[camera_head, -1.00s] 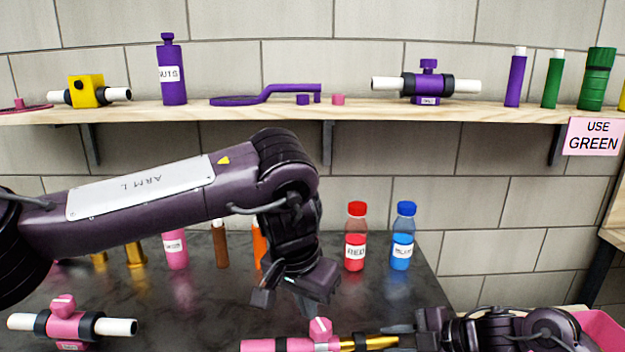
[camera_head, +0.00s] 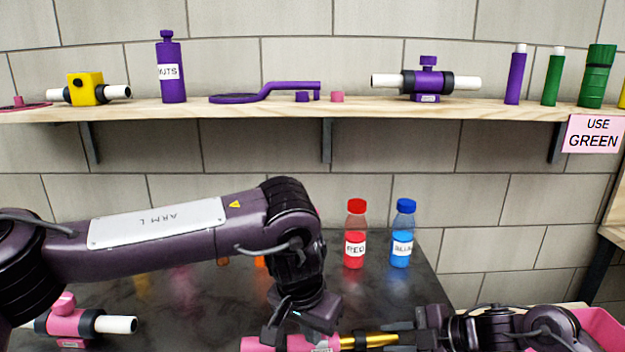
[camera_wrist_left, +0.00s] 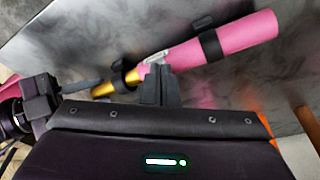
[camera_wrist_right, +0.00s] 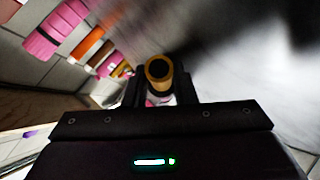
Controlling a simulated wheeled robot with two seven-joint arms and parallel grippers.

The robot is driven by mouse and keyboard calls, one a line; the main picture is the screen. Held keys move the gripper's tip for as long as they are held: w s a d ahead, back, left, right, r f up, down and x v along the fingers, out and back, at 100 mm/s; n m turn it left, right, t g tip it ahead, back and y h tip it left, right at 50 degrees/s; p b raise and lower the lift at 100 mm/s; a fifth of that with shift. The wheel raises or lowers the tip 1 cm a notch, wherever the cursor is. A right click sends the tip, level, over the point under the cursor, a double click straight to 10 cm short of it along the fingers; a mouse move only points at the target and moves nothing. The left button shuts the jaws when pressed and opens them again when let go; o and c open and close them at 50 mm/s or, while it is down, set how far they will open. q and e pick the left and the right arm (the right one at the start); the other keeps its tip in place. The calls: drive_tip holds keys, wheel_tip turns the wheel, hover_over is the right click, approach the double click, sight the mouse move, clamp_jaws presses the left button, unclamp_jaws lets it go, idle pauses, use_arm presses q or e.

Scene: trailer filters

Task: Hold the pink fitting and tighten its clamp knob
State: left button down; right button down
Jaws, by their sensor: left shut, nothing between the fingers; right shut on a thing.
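A pink fitting (camera_head: 262,344) with a brass end (camera_head: 368,340) lies level along the bottom of the head view. It also shows in the left wrist view (camera_wrist_left: 245,35), with black bands and a small label. My right gripper (camera_head: 402,336) is shut on the brass end, whose round opening (camera_wrist_right: 158,69) faces the right wrist camera. My left gripper (camera_head: 303,325) is shut and empty, at the fitting's middle. In the left wrist view its fingertips (camera_wrist_left: 158,82) overlap the fitting near the pink-brass joint. The clamp knob is hidden behind them, and I cannot tell whether they touch it.
Another pink fitting (camera_head: 68,324) with white tube ends stands on the dark table at left. Red (camera_head: 355,240) and blue (camera_head: 402,240) bottles stand behind. A wooden shelf (camera_head: 360,109) runs above, and a pink bin (camera_head: 605,325) is at lower right.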

use_arm(q)
drive_tip(key=shift+w+d, duration=0.1)
drive_tip(key=shift+w, duration=0.25)
idle(0.7)
drive_tip(key=shift+w+a, duration=0.3)
drive_tip(key=shift+a, duration=0.15)
idle(0.5)
drive_tip(key=shift+s+a, duration=0.15)
drive_tip(key=w+v, duration=0.1)
drive_tip(key=v, duration=0.5)
drive_tip(key=shift+d, duration=0.25)
drive_tip(key=shift+r, duration=0.1)
idle(0.3)
